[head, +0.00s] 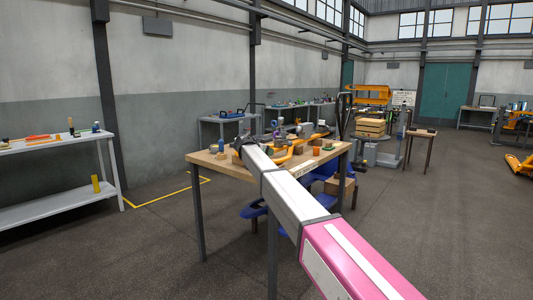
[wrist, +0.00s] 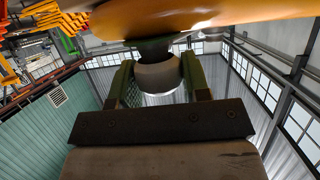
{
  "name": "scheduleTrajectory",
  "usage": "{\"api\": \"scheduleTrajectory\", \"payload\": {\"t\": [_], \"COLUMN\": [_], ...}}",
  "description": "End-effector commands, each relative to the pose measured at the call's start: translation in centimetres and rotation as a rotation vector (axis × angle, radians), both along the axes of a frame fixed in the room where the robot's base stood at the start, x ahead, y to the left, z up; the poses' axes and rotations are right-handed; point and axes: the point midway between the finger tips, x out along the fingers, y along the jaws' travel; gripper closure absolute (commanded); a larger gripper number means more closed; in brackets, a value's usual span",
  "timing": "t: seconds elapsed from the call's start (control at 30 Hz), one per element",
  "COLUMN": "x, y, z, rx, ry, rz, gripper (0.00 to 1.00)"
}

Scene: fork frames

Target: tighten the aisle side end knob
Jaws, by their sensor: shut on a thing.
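In the wrist view my gripper (wrist: 158,70) has its two green-padded fingers shut on a rounded grey-brown knob (wrist: 158,77). The knob sits on a dark collar directly under an orange frame (wrist: 205,16), which fills the top of that view. One finger is on each side of the knob. In the head view the orange fork frame (head: 282,160) lies on the wooden workbench (head: 212,162). My arm reaches over the bench there and hides the gripper and the knob. How tight the knob is cannot be seen.
Small items, including an orange block (head: 316,151), stand on the bench. Blue shapes (head: 322,177) and a wooden box (head: 341,187) are under or beside it. A grey shelf table (head: 50,145) stands at the left. The floor between them is open.

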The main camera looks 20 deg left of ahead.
Motion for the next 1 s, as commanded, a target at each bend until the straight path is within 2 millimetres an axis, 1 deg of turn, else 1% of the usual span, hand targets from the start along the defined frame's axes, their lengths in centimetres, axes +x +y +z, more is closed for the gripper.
{"api": "scheduleTrajectory", "payload": {"t": [0.03, 0.07, 0.1, 0.37, 0.47, 0.57, 0.8, 1.0], "x": [0.0, 0.0, 0.0, 0.0, -0.4, -1.3, -5.1, -7.7], "y": [0.1, 0.0, 0.0, 0.0, 0.2, 0.7, 2.5, 3.8], "z": [0.1, 0.1, 0.1, 0.1, 0.2, 0.6, 2.3, 3.6], "rx": [-0.001, -0.001, -0.001, -0.001, -0.001, 0.000, 0.000, 0.001], "ry": [-0.002, -0.002, -0.002, -0.001, -0.001, -0.001, -0.001, -0.001], "rz": [0.001, 0.001, 0.001, 0.001, 0.002, 0.003, 0.003, 0.003], "gripper": [0.54, 0.44, 0.32, 0.32, 0.32, 0.32, 0.32, 0.32]}}
